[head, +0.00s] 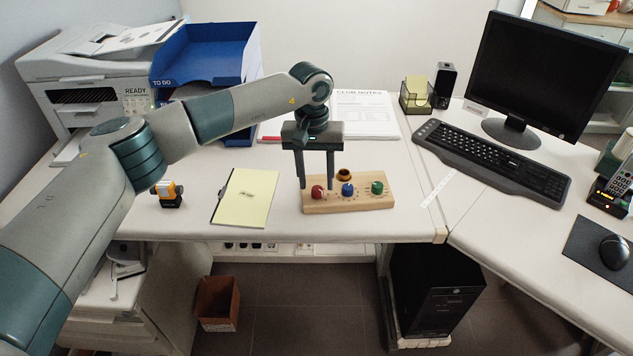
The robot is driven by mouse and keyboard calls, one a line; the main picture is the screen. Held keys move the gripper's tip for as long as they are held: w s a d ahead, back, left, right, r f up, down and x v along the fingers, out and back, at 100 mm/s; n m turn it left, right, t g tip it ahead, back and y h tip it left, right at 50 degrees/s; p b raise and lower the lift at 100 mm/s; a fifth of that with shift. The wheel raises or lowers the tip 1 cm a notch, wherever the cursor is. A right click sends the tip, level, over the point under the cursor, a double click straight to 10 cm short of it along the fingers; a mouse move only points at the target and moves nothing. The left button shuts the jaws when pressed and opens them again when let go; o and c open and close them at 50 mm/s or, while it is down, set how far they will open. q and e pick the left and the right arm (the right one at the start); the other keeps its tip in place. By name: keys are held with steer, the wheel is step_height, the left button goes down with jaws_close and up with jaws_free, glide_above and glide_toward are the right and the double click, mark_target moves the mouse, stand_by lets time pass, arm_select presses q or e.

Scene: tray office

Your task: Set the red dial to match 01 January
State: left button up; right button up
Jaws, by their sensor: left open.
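The red dial (318,191) is the leftmost knob on a wooden board (348,207) on the desk. A blue dial (347,189) and a green dial (377,187) sit to its right on the same board. My left gripper (316,187) points down over the left end of the board. Its fingers are open, and in the picture the red dial shows between the two tips; I cannot tell whether they touch it. The marks around the dial are too small to read. My right gripper is out of view.
A yellow notepad (245,197) lies left of the board, with an orange and black item (169,194) farther left. A keyboard (490,160) stands to the right. The desk's front edge is close.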

arm_select(q)
steer(key=shift+f, duration=0.95)
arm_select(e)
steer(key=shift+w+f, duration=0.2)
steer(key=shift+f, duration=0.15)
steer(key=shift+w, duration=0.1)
arm_select(q)
steer(key=shift+c, duration=0.5)
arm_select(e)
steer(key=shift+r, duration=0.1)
